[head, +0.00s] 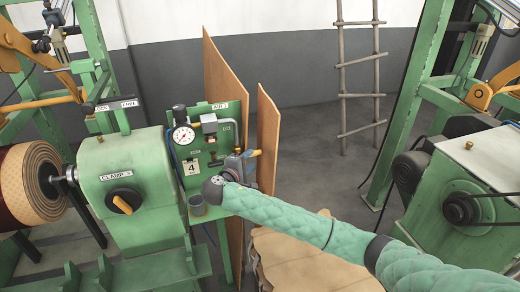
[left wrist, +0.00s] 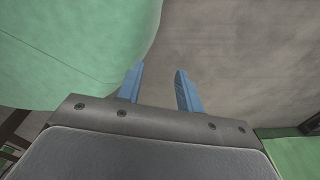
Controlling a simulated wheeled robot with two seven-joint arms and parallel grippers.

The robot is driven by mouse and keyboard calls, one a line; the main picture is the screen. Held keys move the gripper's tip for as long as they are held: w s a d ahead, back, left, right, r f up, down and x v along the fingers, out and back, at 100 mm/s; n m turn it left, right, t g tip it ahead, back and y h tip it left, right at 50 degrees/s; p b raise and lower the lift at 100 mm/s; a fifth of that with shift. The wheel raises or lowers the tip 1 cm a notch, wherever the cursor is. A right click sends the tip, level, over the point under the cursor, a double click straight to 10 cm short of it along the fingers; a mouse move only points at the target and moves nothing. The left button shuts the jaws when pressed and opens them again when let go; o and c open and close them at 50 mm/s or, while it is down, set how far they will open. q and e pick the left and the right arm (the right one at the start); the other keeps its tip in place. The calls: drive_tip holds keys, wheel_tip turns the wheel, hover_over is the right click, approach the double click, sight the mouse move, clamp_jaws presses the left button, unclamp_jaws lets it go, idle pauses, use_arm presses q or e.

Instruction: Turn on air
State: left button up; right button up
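The green air panel (head: 225,115) stands left of centre in the head view, under an "AIR" label (head: 220,106). It carries a round white pressure gauge (head: 183,135), grey fittings and a tag marked 4 (head: 192,168). My right gripper (head: 238,160) is at the panel's lower right, close beside a small yellow handle (head: 254,153). The gripper and wrist hide part of the fittings there, and I cannot tell whether its fingers touch the handle or are closed. My left gripper (left wrist: 160,70) shows in the left wrist view with its two blue fingers apart and nothing between them.
A green clamp housing (head: 125,180) with an orange-marked knob (head: 122,201) stands left of the panel. Brown boards (head: 268,140) rise just behind and right of it. A ladder (head: 360,70) leans at the back wall.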

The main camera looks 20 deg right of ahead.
sight(255, 154)
drive_tip(key=p+x, duration=0.3)
drive_tip(key=x, duration=0.3)
drive_tip(key=shift+w, duration=0.2)
drive_tip(key=shift+w+a+f, duration=0.2)
drive_tip(key=shift+w, duration=0.05)
drive_tip(key=shift+d, duration=0.2)
drive_tip(key=shift+c, duration=1.1)
use_arm(q)
drive_tip(key=s+r, duration=0.2)
drive_tip(key=shift+s+a+r, duration=0.15)
drive_tip(key=shift+s+r, duration=0.1)
drive_tip(key=shift+s, duration=0.15)
use_arm(e)
clamp_jaws()
